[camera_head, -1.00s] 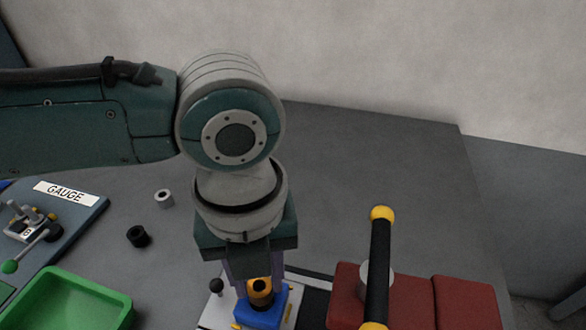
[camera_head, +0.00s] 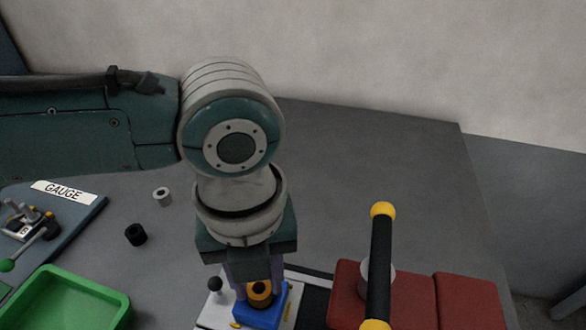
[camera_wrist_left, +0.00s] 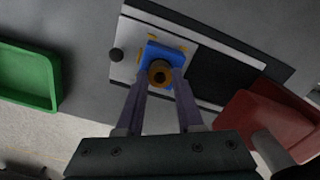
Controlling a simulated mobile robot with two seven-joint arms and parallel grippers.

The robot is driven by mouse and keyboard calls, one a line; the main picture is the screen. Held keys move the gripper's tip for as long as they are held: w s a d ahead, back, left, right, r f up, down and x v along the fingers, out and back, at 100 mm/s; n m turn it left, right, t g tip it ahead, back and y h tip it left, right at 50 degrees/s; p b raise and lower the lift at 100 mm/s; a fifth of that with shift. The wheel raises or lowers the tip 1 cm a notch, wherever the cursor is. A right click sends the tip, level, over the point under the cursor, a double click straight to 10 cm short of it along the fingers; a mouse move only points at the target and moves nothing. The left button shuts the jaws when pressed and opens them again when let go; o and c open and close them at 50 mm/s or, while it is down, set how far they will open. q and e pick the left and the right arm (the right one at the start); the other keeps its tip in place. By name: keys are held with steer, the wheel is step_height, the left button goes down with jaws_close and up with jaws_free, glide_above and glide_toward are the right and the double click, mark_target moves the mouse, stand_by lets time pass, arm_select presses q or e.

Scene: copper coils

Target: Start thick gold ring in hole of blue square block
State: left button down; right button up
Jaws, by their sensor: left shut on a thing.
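The thick gold ring (camera_head: 259,293) is between the fingertips of my left gripper (camera_head: 257,284), which is shut on it. The blue square block (camera_head: 258,315) sits right below the ring on a white plate (camera_head: 212,316). The left wrist view shows the gold ring (camera_wrist_left: 160,72) over the middle of the blue block (camera_wrist_left: 150,55), with the left gripper's fingers (camera_wrist_left: 160,82) on either side. The block's hole is hidden by the ring, so I cannot tell whether the ring's lower edge is inside it. My right gripper is not in view.
A green bin (camera_head: 72,300) stands at the lower left. A black ring (camera_head: 135,235) and a grey ring (camera_head: 162,197) lie on the table. Red blocks (camera_head: 468,300) and a black bar with yellow ends (camera_head: 379,262) stand at the right. The table behind is clear.

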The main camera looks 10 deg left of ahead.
arm_select(q)
steer(key=shift+f, duration=0.4)
stand_by(0.8)
steer(key=shift+c, duration=2.3)
jaws_free()
steer(key=shift+o, duration=0.3)
steer(key=o, duration=0.4)
step_height(320, 180, up, 7)
steer(key=p, duration=0.7)
